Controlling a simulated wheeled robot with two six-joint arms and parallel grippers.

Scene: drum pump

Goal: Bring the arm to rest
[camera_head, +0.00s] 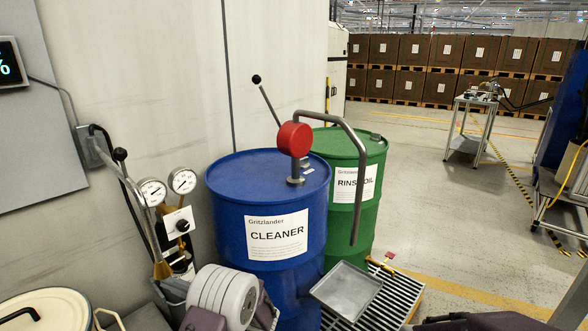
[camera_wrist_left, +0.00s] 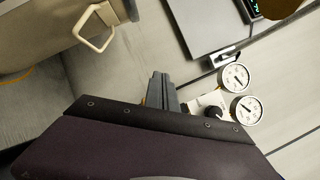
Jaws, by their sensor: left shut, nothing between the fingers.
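My left gripper (camera_wrist_left: 161,82) is shut and empty in the left wrist view, its fingers together above a dark plate. In the head view my left arm is at the lower left, in front of the gauges and left of the blue CLEANER drum (camera_head: 228,220); its fingers are hard to make out there. A red pump (camera_head: 295,139) stands on the blue drum, with a black-knobbed lever (camera_head: 267,100) tilted up to the left. Its grey spout (camera_head: 357,170) bends down to the right, above a metal tray (camera_head: 347,290). My right gripper's fingers do not show.
Two round gauges (camera_head: 152,191) (camera_head: 183,180) stand by the wall; they also show in the left wrist view (camera_wrist_left: 246,109). A green RINSE OIL drum (camera_head: 374,150) stands behind the blue one. A cream lidded pot (camera_head: 50,302) is at the lower left. Open floor lies to the right.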

